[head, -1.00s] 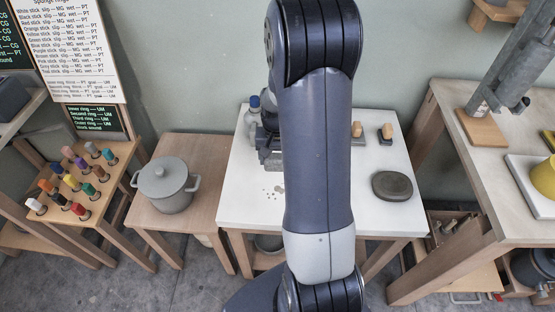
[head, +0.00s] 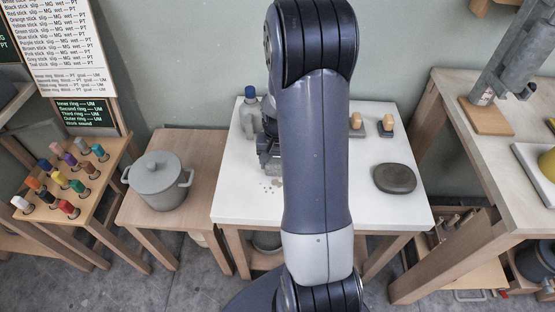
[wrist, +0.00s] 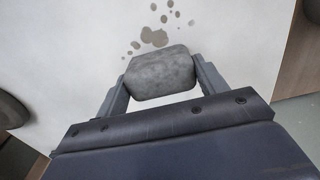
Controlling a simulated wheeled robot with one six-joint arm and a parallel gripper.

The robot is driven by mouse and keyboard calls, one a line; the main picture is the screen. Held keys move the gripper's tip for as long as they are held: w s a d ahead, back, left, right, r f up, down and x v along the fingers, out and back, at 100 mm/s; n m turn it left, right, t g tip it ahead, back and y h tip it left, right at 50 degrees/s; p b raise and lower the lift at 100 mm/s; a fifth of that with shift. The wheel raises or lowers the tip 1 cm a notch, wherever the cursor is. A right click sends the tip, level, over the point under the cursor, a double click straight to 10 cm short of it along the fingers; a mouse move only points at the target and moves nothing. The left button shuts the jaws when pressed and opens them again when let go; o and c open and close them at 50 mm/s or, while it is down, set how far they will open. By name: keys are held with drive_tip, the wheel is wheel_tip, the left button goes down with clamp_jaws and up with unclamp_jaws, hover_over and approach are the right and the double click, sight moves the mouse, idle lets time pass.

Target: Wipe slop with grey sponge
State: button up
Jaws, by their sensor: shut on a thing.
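The grey sponge (wrist: 161,73) is a rounded block held between the two fingers of my gripper (wrist: 160,82) in the wrist view. The slop (wrist: 154,37) is a patch of grey-brown spots on the white table top, just beyond the sponge's far edge. I cannot tell whether the sponge touches the table. In the head view, my gripper (head: 269,160) is over the left part of the white table (head: 245,205), and the slop (head: 276,183) shows just in front of it. My arm hides the middle of the table, and the sponge is not clear there.
A bottle with a blue cap (head: 249,115) stands behind my gripper. A dark oval object (head: 395,178) lies on the right of the table, with small blocks topped in tan (head: 386,124) behind it. A grey pot (head: 158,181) stands on the wooden table to the left.

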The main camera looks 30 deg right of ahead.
drive_tip(key=shift+s+a+f, duration=0.1)
drive_tip(key=shift+s+a, duration=0.45)
drive_tip(key=shift+s, duration=0.3)
drive_tip(key=shift+s+a+f, duration=0.15)
drive_tip(key=shift+s+a, duration=0.45)
drive_tip(key=shift+s, duration=0.25)
drive_tip(key=shift+s+a+f, duration=0.1)
drive_tip(key=shift+s+a, duration=0.45)
drive_tip(key=shift+s, duration=0.3)
drive_tip(key=shift+w+d, duration=0.45)
drive_tip(key=shift+w, duration=0.2)
drive_tip(key=shift+w+d, duration=0.4)
drive_tip(key=shift+w, duration=0.25)
drive_tip(key=shift+f+b, duration=0.6)
drive_tip(key=shift+b, duration=0.05)
drive_tip(key=shift+w+d+f, duration=0.1)
drive_tip(key=shift+w+d, duration=0.35)
drive_tip(key=shift+w, duration=0.15)
drive_tip(key=shift+w+d, duration=0.4)
drive_tip(key=shift+w, duration=0.2)
